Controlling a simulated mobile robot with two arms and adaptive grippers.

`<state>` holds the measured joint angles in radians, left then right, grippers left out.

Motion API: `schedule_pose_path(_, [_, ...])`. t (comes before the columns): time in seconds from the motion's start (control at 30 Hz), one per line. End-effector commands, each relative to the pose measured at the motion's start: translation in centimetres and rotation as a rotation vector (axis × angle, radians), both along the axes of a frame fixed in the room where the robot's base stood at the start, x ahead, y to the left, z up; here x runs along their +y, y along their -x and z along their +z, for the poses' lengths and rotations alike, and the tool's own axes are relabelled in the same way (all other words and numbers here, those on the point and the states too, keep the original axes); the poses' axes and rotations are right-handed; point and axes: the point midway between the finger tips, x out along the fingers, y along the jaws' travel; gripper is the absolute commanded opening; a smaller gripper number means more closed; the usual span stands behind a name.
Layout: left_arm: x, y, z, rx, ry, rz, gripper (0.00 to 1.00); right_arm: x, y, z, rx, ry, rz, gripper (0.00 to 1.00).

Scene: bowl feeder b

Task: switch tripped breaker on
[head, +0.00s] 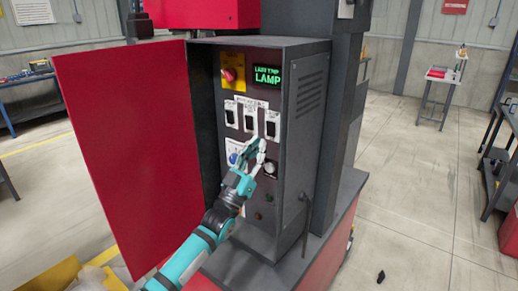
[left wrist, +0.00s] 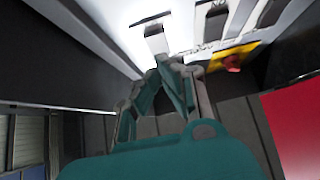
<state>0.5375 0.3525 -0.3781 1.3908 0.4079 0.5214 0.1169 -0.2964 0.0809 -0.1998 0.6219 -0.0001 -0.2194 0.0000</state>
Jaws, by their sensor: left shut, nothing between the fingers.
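The open control cabinet (head: 312,130) shows three breakers in a row: left (head: 231,112), middle (head: 251,115) and right (head: 272,123). They have dark rockers in white frames. Their switch positions are too small to tell. A green display (head: 267,76) above seems to read "LAST TRIP: LAMP". My left gripper (head: 257,145) is shut and empty, just below the middle and right breakers. In the left wrist view, the closed fingertips (left wrist: 168,61) are close to one breaker (left wrist: 157,40); I cannot tell if they touch. Another breaker (left wrist: 213,18) is farther right there. My right gripper is not visible.
The red cabinet door (head: 125,150) stands open at left. A red emergency stop (head: 229,74) on a yellow plate sits upper left of the panel. A blue knob (head: 234,158) and a gauge (head: 270,168) are near my left gripper. Open floor lies at right.

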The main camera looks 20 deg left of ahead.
Motion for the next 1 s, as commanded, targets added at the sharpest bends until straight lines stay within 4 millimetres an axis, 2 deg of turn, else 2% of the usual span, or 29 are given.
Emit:
schedule_pose_path(0.27, [0.9, 2.3, -3.7, 0.004, 0.000, 0.000, 0.00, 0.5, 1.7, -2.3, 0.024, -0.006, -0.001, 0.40])
schedule_pose_path(0.37, [1.3, 3.3, -5.2, 0.004, -0.001, -0.001, 0.00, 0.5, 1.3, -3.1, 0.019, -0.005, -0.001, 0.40])
schedule_pose_path(0.5, [1.8, 4.7, -6.9, 0.002, 0.000, -0.001, 0.00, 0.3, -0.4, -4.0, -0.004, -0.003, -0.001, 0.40])
schedule_pose_path(0.67, [2.1, 5.6, -7.9, 0.002, 0.000, -0.001, 0.00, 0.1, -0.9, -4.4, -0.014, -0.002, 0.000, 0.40])
schedule_pose_path(1.0, [2.2, 5.8, -8.0, 0.001, 0.000, -0.001, 0.00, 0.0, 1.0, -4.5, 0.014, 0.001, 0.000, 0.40])
